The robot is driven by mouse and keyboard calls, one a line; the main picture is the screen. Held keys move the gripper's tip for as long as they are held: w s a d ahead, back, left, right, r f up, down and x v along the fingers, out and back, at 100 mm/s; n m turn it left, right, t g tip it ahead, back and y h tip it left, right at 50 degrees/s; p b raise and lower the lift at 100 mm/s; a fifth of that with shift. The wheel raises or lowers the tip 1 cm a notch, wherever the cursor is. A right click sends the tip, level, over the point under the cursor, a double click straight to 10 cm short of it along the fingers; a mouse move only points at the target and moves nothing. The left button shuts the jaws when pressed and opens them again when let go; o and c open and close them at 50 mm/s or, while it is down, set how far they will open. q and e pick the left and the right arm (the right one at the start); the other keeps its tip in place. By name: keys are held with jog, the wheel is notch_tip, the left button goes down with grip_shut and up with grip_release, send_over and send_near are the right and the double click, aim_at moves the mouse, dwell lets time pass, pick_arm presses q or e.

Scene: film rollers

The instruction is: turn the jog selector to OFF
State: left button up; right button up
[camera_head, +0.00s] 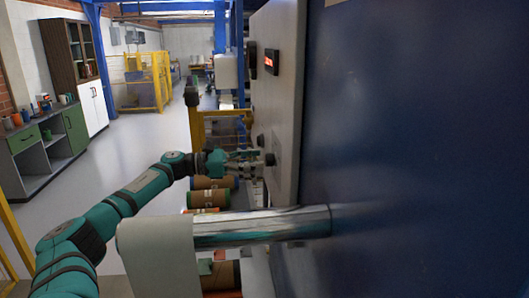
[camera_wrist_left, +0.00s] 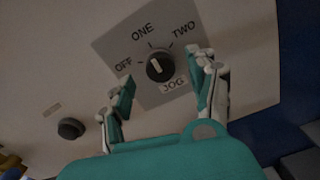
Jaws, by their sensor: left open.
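The jog selector is a black round knob (camera_wrist_left: 160,67) with a white pointer mark, on a grey plate (camera_wrist_left: 110,45) labelled OFF, ONE, TWO and JOG. The mark leans up and slightly left, nearer ONE than OFF, though the dim picture leaves its exact setting unclear. My left gripper (camera_wrist_left: 165,88) is open, with one finger on each side of the knob and a visible gap to each. In the head view, my left gripper (camera_head: 250,159) is close to the machine's panel, at a dark knob (camera_head: 270,159). My right gripper is not in view.
A second black knob (camera_wrist_left: 70,128) sits lower left on the panel. In the head view, a shiny roller (camera_head: 265,227) sticks out from the blue machine side (camera_head: 420,150) in front of my left gripper. Brown rolls (camera_head: 208,198) lie below. Open floor (camera_head: 130,150) extends left.

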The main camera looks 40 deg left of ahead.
aim_at(265, 159)
pick_arm(q)
jog(key=shift+p+x, duration=0.6)
jog(key=shift+x, duration=1.05)
jog(key=c, duration=1.1)
